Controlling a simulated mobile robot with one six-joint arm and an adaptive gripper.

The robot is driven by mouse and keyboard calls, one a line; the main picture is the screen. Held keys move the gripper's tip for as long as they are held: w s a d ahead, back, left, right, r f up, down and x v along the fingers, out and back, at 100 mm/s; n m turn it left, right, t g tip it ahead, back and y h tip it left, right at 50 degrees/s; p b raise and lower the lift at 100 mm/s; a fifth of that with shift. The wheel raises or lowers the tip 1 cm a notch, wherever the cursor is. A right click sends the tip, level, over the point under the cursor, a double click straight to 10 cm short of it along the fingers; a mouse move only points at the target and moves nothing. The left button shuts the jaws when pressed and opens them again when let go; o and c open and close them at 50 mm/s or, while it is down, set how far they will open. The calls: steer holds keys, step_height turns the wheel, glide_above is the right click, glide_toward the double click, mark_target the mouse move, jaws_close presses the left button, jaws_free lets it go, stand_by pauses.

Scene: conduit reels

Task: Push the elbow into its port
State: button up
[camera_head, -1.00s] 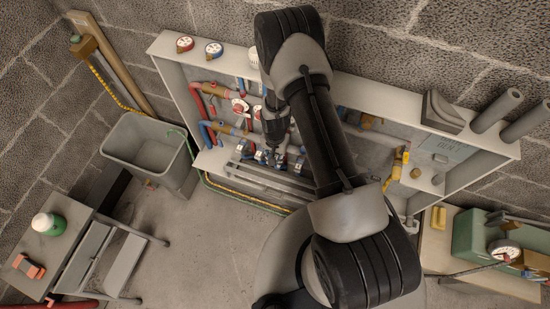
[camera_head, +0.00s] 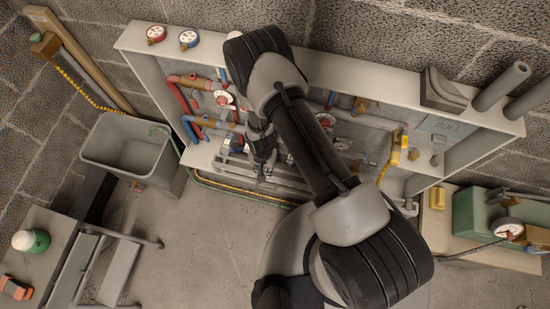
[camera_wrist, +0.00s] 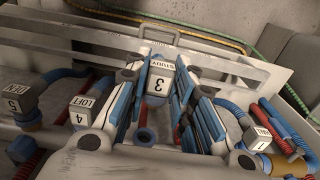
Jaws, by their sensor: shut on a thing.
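My gripper (camera_head: 264,172) points down at the front of the manifold cabinet, mostly behind my own arm in the head view. In the wrist view its blue and white fingers (camera_wrist: 162,75) are closed around a pale block marked STUDY 3 (camera_wrist: 159,82). The fingers hide the block's sides. I cannot make out the elbow's shape or its port, or whether the block is part of the elbow. A dark red pipe end (camera_wrist: 145,118) shows between the fingers, nearer the camera.
Blocks marked LOFT 4 (camera_wrist: 83,112) and DEN 5 (camera_wrist: 23,98) stand left, and one marked 1 (camera_wrist: 257,138) right. Red and blue pipes crowd close by. A grey metal rail (camera_wrist: 75,38) runs beyond. A grey bin (camera_head: 128,150) stands left of the cabinet.

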steer(key=shift+a, duration=0.1)
steer(key=shift+w+d+b, duration=0.25)
steer(key=shift+w+d, duration=0.1)
steer(key=shift+w, duration=0.55)
steer(key=shift+w+d+b, duration=0.2)
steer(key=shift+w+d, duration=0.1)
steer(key=shift+w, duration=0.6)
steer(key=shift+w+d+b, duration=0.25)
steer(key=shift+w+d, duration=0.1)
steer(key=shift+w, duration=0.55)
steer(key=shift+b, duration=0.45)
stand_by(0.4)
steer(key=shift+w+d+b, duration=0.2)
steer(key=shift+w+b, duration=0.15)
steer(key=shift+w, duration=0.2)
stand_by(0.4)
steer(key=o, duration=1.1)
steer(key=shift+c, duration=0.2)
steer(key=shift+r, duration=0.15)
